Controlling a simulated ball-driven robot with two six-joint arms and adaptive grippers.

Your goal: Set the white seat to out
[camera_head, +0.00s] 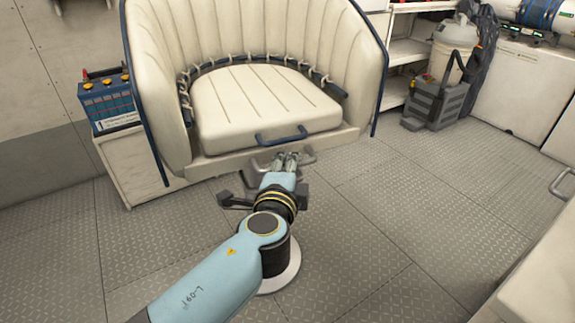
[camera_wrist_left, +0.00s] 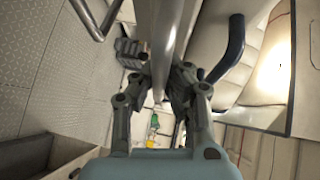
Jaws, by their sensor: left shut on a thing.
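The white seat (camera_head: 258,102) has a cream cushion inside a curved, ribbed backrest, with a dark blue handle (camera_head: 281,136) at its front edge. The blue handle also shows in the left wrist view (camera_wrist_left: 232,48). A grey metal bar (camera_head: 308,155) is low at the front of the seat base. My left gripper (camera_head: 287,160) is at this bar, below the blue handle. In the left wrist view the bar (camera_wrist_left: 168,35) runs between the fingers, and the gripper is shut on it. The fingers partly hide the bar in the head view. My right gripper is not in view.
A blue battery (camera_head: 108,102) stands on a white box left of the seat. A grey tool caddy (camera_head: 438,103) stands on the floor at the right, near white shelves (camera_head: 402,55). A white counter (camera_head: 545,270) is at the lower right. The metal floor (camera_head: 390,205) before the seat is clear.

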